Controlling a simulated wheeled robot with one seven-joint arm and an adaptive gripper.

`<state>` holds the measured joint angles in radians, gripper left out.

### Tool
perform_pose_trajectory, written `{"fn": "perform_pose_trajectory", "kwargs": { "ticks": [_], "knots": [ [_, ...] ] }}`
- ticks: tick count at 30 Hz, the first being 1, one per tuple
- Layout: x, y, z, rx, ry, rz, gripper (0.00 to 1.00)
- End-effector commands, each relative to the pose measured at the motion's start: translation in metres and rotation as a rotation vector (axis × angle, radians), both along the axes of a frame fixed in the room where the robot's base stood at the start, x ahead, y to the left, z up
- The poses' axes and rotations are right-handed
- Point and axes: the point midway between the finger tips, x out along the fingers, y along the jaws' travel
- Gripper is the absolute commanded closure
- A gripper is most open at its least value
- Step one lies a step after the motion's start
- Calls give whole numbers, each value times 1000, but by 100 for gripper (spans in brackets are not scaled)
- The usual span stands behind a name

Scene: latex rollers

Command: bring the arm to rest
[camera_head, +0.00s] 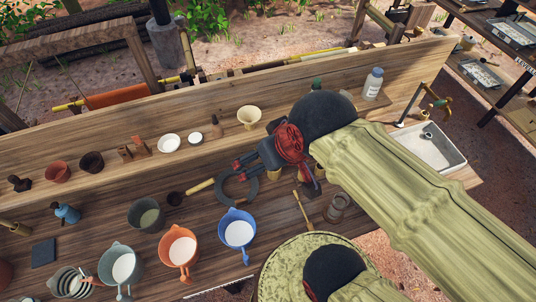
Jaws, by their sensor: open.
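My arm, in a pale green sleeve, reaches in from the lower right of the head view over the wooden workbench (345,215). My gripper (238,176), black and red, points left and is open above the bench, with nothing seen between its fingers. I cannot tell the gripper's exact height over the bench. Part of the bench behind my arm is hidden.
Below the gripper are a blue jug (237,230), an orange jug (178,248) and a grey jug (121,265) with white liquid. A cream cup (249,116) and a white bottle (373,84) stand on the back shelf. A sink (433,148) is at right.

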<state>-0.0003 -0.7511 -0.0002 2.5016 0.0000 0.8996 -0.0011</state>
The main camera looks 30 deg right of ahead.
Motion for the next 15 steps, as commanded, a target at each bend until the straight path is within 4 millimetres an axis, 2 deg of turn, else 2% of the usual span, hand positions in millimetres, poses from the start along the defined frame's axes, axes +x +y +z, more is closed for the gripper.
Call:
{"fn": "perform_pose_trajectory", "kwargs": {
  "ticks": [5, 8, 11, 15],
  "knots": [
    [0, 0, -6, 0, 0, -1, 9],
    [0, 0, -18, 0, 0, -1, 9],
    [0, 0, -39, 0, 0, -1, 9],
    [0, 0, -75, 0, 1, -1, 9]
  ]
}}
